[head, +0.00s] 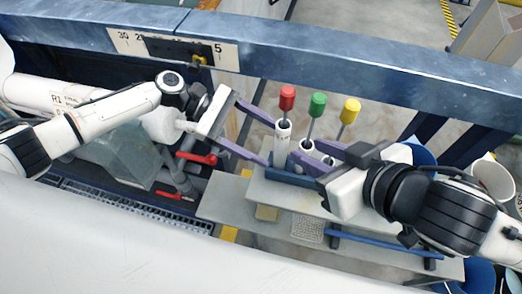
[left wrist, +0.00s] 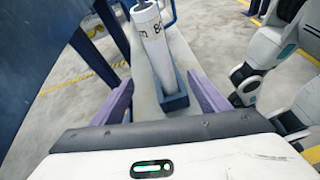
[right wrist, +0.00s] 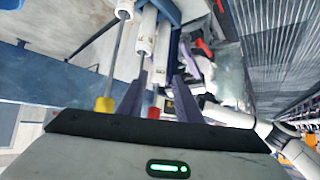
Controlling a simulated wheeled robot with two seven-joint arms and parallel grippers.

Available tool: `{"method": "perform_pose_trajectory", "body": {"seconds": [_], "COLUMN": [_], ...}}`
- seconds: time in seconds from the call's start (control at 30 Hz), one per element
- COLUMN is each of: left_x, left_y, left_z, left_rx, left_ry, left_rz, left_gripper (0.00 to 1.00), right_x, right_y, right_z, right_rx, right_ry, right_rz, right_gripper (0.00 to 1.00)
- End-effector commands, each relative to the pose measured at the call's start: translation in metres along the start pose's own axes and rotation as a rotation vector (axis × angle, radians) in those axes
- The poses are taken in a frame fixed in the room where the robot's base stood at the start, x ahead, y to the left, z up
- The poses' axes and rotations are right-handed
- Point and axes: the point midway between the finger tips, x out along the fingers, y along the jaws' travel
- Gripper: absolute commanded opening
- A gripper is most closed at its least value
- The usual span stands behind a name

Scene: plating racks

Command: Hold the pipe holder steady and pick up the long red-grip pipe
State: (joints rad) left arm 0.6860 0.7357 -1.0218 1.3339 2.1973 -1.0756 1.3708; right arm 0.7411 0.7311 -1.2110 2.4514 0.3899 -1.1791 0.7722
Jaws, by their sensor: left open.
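The pipe holder has a blue base (head: 292,178) on a grey step and white upright tubes. The red-grip pipe (head: 287,98) stands in the left tube (head: 282,138), its grip on top. My left gripper (head: 270,146) is open, its purple fingers reaching toward that tube from the left. In the left wrist view, a white tube (left wrist: 153,45) stands ahead, between the fingers' directions. My right gripper (head: 306,148) is at the holder from the right, fingers beside the middle tube (head: 304,150). Its fingers are apart in the right wrist view (right wrist: 160,78); contact is unclear.
A green-grip pipe (head: 317,104) and a yellow-grip pipe (head: 350,111) stand beside the red one. A blue beam (head: 330,75) runs behind the holder. Red-handled valves (head: 197,158) lie left below my left gripper. A white cup-like container (head: 492,178) is at the far right.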

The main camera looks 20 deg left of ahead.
Motion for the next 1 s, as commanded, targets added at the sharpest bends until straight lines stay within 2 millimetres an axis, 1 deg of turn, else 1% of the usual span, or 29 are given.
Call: {"method": "perform_pose_trajectory", "body": {"seconds": [0.03,0.1,0.27,0.37,0.47,0.6,0.8,0.9,1.0], "left_x": [0.007,0.012,0.020,0.030,0.045,0.071,0.102,0.112,0.118], "left_y": [-0.006,-0.011,-0.017,-0.017,-0.016,-0.015,-0.013,-0.012,-0.011], "left_z": [-0.012,-0.023,-0.034,-0.035,-0.034,-0.033,-0.032,-0.032,-0.032], "left_rx": [-0.055,-0.109,-0.165,-0.171,-0.168,-0.168,-0.167,-0.168,-0.167], "left_ry": [-0.014,-0.026,-0.039,-0.040,-0.040,-0.039,-0.039,-0.038,-0.037], "left_rz": [0.014,0.032,0.051,0.053,0.052,0.050,0.051,0.052,0.053], "left_gripper": [0.69,0.69,0.69,0.69,0.69,0.69,0.69,0.69,0.69], "right_x": [0.000,0.000,0.000,0.000,0.000,0.000,0.000,0.000,0.000], "right_y": [0.000,0.000,0.000,0.000,0.000,0.000,0.000,0.000,0.000], "right_z": [0.000,0.000,0.000,0.000,0.000,0.000,0.000,0.000,0.000], "right_rx": [0.000,0.000,0.000,0.000,0.000,0.000,0.000,0.000,0.000], "right_ry": [0.000,0.000,0.000,0.000,0.000,0.000,0.000,0.000,0.000], "right_rz": [0.000,0.000,0.000,0.000,0.000,0.000,0.000,0.000,0.000], "right_gripper": [0.31,0.31,0.31,0.31,0.31,0.31,0.31,0.31,0.31]}}
